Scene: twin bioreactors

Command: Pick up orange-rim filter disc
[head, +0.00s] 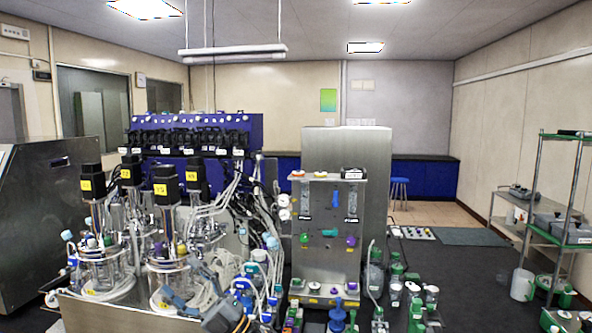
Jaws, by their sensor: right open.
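My right gripper (188,287) is at the bottom, left of centre, with its grey fingers spread open in front of the glass vessels. I see nothing held between them. I cannot pick out the orange-rim filter disc with certainty. A small white and orange piece (297,174) sits at the top left of the steel panel, above a clear column. It is too small to tell whether it is a disc. The gripper is well apart from it, lower and to the left. My left gripper is not in view.
Glass vessels (105,270) with black motor heads and many tubes crowd the left foreground. A steel cabinet (345,150) stands in the middle, with several bottles (415,312) low at its right. A wire shelf (560,235) is at far right.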

